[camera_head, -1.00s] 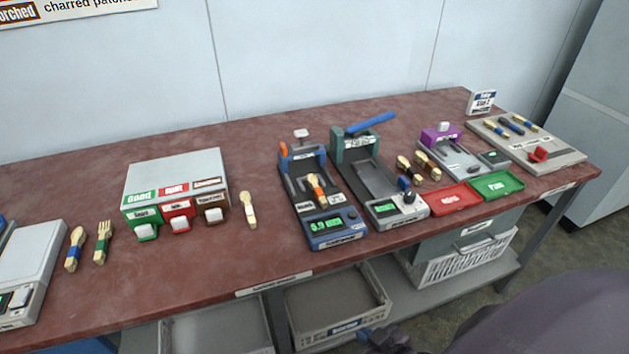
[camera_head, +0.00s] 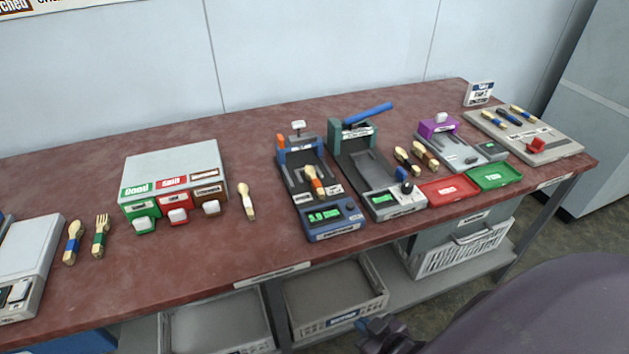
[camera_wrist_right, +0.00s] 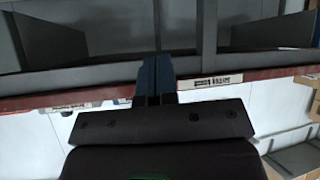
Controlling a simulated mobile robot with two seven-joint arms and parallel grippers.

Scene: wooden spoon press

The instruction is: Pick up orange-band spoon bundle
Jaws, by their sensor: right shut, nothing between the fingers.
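The orange-band spoon bundle (camera_head: 315,182) lies on the bed of the blue press (camera_head: 330,215), its pale spoon heads toward the back and an orange band around its middle. My right gripper (camera_head: 378,328) is low at the bottom of the head view, in front of the table edge and well apart from the bundle. In the right wrist view its dark fingers (camera_wrist_right: 155,78) are together and empty. The bundle does not show in the wrist view. My left gripper is not in view.
A green press (camera_head: 365,165) with a blue lever stands right of the blue one. Other bundles (camera_head: 413,158) lie further right, near red (camera_head: 449,190) and green (camera_head: 495,176) trays. A single spoon (camera_head: 246,200) and a labelled box (camera_head: 175,170) are left. Grey bins (camera_head: 335,300) sit below.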

